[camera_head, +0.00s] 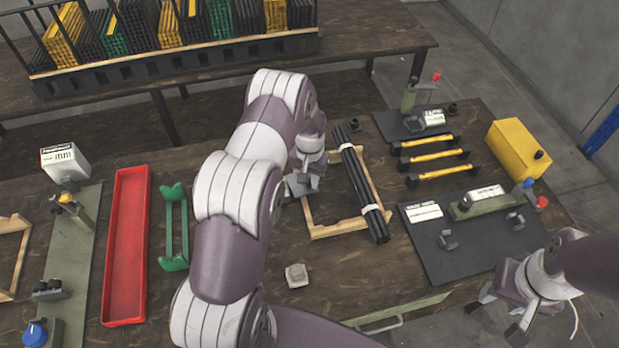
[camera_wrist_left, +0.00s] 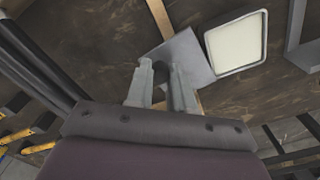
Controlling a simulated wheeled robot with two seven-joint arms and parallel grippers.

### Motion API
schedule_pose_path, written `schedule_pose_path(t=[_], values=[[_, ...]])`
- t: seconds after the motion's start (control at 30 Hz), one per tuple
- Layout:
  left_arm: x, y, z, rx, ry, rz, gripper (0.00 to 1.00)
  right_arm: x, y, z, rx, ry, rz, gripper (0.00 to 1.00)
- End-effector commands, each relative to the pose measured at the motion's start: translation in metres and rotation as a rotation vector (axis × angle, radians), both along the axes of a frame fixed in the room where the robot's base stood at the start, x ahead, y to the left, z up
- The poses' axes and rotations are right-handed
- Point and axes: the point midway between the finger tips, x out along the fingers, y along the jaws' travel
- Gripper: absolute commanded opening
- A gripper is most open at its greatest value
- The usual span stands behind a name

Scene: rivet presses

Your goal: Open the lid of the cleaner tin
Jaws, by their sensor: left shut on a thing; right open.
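The cleaner tin (camera_head: 297,275) is a small, rounded square tin on the table, in front of the wooden frame. In the left wrist view the tin (camera_wrist_left: 236,41) shows a grey rim around a pale, cream-coloured inside, with no lid on it. My left gripper (camera_head: 299,186) is shut on a flat grey plate, which looks like the lid (camera_wrist_left: 188,52). It holds the lid over the left side of the wooden frame, apart from the tin. My right gripper (camera_head: 494,320) is open and empty at the lower right, by the table's front edge.
Black rods (camera_head: 361,185) lie across the wooden frame (camera_head: 345,229). A green holder (camera_head: 175,230) and a red tray (camera_head: 127,245) stand left. A dark plate with clamps (camera_head: 450,262), yellow-handled tools (camera_head: 436,160) and a yellow box (camera_head: 517,149) are right. Table around the tin is bare.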

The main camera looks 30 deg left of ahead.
Motion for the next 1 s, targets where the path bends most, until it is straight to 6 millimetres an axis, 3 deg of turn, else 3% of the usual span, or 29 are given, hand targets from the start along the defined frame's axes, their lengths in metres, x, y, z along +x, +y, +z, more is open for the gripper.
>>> schedule_pose_path(t=[0.07, 0.1, 0.13, 0.17, 0.43, 0.53, 0.8, 1.0], values=[[0.002, 0.001, 0.002, 0.001, -0.006, -0.001, 0.00, 0.000, 0.000, 0.000, 0.000, 0.000, 0.000, 0.43], [0.002, 0.001, 0.002, 0.001, -0.006, -0.001, 0.35, 0.000, 0.000, 0.000, 0.000, 0.000, 0.000, 0.43], [0.002, 0.001, 0.002, 0.001, -0.006, -0.001, 0.45, 0.000, 0.000, 0.000, 0.000, 0.000, 0.000, 0.43], [0.002, 0.001, 0.002, 0.001, -0.005, -0.001, 0.48, 0.000, 0.000, 0.000, 0.000, 0.000, 0.000, 0.43], [0.001, 0.000, 0.002, 0.000, -0.002, -0.001, 0.48, 0.000, 0.000, 0.000, 0.000, 0.000, 0.000, 0.43], [0.001, 0.000, 0.011, 0.001, -0.004, -0.001, 0.48, 0.000, 0.000, -0.003, 0.000, 0.000, 0.000, 0.43], [0.001, 0.000, 0.081, 0.002, -0.009, -0.001, 0.48, 0.000, 0.000, -0.014, 0.000, 0.000, 0.000, 0.43], [0.001, 0.000, 0.119, 0.001, -0.006, -0.001, 0.48, 0.000, 0.000, -0.018, 0.000, 0.000, 0.000, 0.43]])
